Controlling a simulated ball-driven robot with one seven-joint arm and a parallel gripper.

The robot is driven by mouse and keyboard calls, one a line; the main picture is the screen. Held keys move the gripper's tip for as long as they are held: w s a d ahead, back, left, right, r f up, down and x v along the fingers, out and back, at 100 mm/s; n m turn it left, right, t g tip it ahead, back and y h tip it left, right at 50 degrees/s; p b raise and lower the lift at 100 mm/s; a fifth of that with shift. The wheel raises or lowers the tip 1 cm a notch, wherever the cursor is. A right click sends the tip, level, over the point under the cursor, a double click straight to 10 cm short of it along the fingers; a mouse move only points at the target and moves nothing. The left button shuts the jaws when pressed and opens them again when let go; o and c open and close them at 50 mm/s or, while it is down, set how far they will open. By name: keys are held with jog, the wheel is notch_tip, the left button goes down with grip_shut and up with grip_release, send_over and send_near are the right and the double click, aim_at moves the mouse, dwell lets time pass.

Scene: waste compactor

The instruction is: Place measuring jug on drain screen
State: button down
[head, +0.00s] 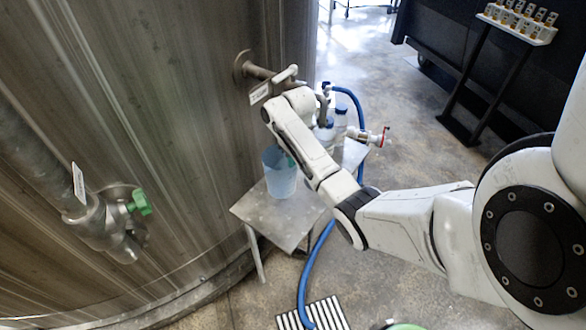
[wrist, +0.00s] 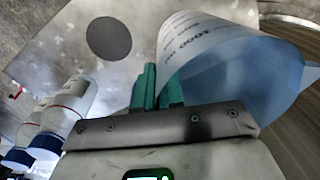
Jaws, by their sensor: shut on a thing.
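The measuring jug (head: 280,180) is a translucent blue vessel, upright at the small metal table beside the tank. It also shows large in the wrist view (wrist: 235,80), with printed markings on its wall. My gripper (head: 290,160) is at the jug's upper right side. In the wrist view its green fingers (wrist: 157,88) are shut on the jug's wall. I cannot tell whether the jug's base touches the table. A black-and-white slatted grate (head: 327,312), which looks like the drain screen, lies on the floor at the bottom edge of the head view, partly cut off.
The small metal table (head: 255,215) also bears white bottles with blue caps (head: 340,120); they show close to my gripper in the wrist view (wrist: 72,105). A blue hose (head: 310,270) runs down to the grate. Tank valves (head: 105,215) stick out at left. Open floor (head: 420,150) lies right.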

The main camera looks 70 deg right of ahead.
jog(key=shift+w+d+f, duration=0.3)
jog(key=shift+d+f, duration=0.05)
jog(key=shift+f, duration=0.2)
jog(key=shift+w+d+f, duration=0.25)
jog(key=shift+d+f, duration=0.05)
jog(key=shift+f, duration=1.65)
jog(key=shift+f, duration=0.1)
jog(key=c, duration=1.3)
grip_release()
jog(key=shift+a, duration=0.1)
jog(key=shift+o, duration=0.2)
